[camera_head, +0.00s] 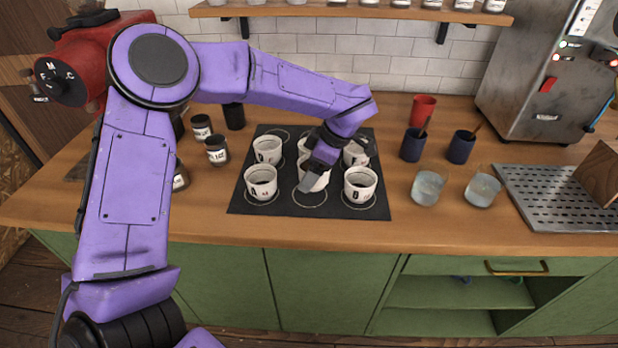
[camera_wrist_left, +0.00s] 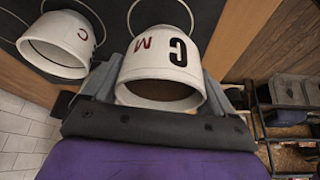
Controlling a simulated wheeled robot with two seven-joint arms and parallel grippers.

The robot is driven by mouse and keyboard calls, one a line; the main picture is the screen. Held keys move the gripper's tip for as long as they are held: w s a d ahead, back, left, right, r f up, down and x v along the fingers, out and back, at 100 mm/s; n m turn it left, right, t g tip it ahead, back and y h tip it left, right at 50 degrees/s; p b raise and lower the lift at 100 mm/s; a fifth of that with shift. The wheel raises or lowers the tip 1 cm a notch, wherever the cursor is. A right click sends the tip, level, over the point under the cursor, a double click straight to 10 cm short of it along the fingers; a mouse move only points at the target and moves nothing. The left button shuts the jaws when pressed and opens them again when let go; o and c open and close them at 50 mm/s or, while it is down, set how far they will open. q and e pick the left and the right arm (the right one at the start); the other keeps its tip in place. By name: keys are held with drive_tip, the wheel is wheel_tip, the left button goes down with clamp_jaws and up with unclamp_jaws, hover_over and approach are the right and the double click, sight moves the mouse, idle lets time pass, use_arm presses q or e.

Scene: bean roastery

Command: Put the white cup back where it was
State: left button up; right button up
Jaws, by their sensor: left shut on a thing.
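The white cup (camera_wrist_left: 155,65) is between the fingers of my left gripper (camera_wrist_left: 160,95), which is shut on it; a large black letter and a red M show on its side. In the head view, this cup (camera_head: 314,184) is at the front middle of the black mat (camera_head: 238,203), partly hidden by the gripper (camera_head: 312,178). It is just behind or over the front middle printed ring; I cannot tell whether its base touches the mat. My right gripper is not in view.
White cups stand at the mat's front left (camera_head: 262,186), front right (camera_head: 360,188), back left (camera_head: 267,150) and back right (camera_head: 354,153). Dark jars (camera_head: 216,150) stand left; dark blue cups (camera_head: 412,147) and glasses (camera_head: 428,186) stand right. A metal grate (camera_head: 560,205) lies far right.

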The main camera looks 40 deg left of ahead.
use_arm(q)
drive_tip(key=x, duration=0.3)
drive_tip(key=shift+w+f, duration=0.2)
drive_tip(key=shift+f, duration=0.15)
drive_tip(key=shift+w+f, duration=0.15)
drive_tip(key=shift+f, duration=0.35)
drive_tip(key=o, duration=1.2)
drive_tip(key=shift+f, duration=0.1)
drive_tip(key=shift+o, duration=0.2)
drive_tip(key=v, duration=1.2)
drive_tip(key=shift+b, duration=0.35)
drive_tip(key=shift+s, duration=0.25)
